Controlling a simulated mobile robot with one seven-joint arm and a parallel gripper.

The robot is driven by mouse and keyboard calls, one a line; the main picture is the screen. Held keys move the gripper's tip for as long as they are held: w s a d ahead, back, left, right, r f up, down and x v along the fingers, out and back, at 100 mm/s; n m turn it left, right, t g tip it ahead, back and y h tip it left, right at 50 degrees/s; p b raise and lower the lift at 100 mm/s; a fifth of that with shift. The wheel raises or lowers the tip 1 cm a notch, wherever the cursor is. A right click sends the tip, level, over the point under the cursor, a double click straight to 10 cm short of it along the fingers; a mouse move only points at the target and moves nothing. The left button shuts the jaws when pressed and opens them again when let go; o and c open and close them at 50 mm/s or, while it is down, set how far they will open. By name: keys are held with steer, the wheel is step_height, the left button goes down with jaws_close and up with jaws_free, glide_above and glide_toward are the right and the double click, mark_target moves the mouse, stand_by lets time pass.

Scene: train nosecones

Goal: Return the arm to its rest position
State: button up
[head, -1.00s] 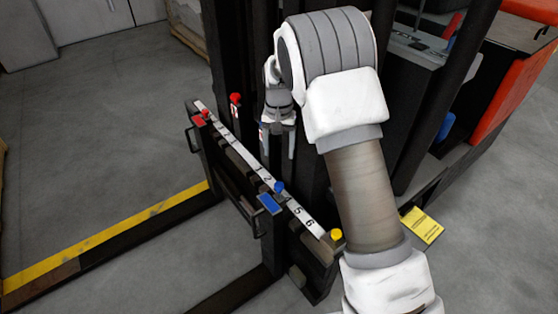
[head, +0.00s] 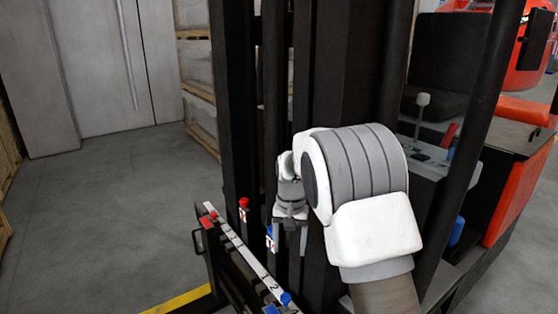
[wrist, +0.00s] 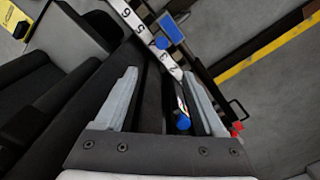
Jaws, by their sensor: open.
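My gripper (head: 289,250) hangs fingers-down beside the dark forklift mast, behind the numbered rail. In the wrist view its two grey fingers (wrist: 166,72) stand wide apart, with nothing held. A blue knob (wrist: 183,122) shows between the fingers in that view, nearer the right one; its distance from them is unclear. In the head view a blue knob (head: 270,231) is just left of the gripper. My white and grey arm is bent, reaching from the bottom right up and over to the gripper.
The numbered rail (head: 236,241) carries a red tag. A red knob (head: 243,203) stands behind it. The mast (head: 339,110) rises close to my arm. A blue tag (wrist: 171,27) shows in the wrist view. Open floor (head: 95,220) lies left.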

steer(key=s+d+r+t, duration=0.1)
steer(key=s+d+r, duration=0.1)
steer(key=s+r, duration=0.3)
steer(key=s+d+r+n+t, duration=0.1)
steer(key=s+d+r, duration=0.2)
steer(key=s+r, duration=0.25)
steer(key=s+d+r+t, duration=0.1)
steer(key=s+d+r, duration=0.1)
steer(key=s+r, duration=0.25)
steer(key=s+d+r+n+t, duration=0.1)
steer(key=s+d, duration=0.1)
steer(key=s, duration=0.6)
steer(key=s+d+r+t, duration=0.1)
steer(key=s+d, duration=0.1)
steer(key=s, duration=0.6)
step_height(320, 180, up, 16)
steer(key=p, duration=1.6)
steer(key=shift+s+a, duration=0.15)
steer(key=shift+s, duration=0.1)
steer(key=shift+a+f, duration=0.1)
steer(key=shift+f, duration=0.05)
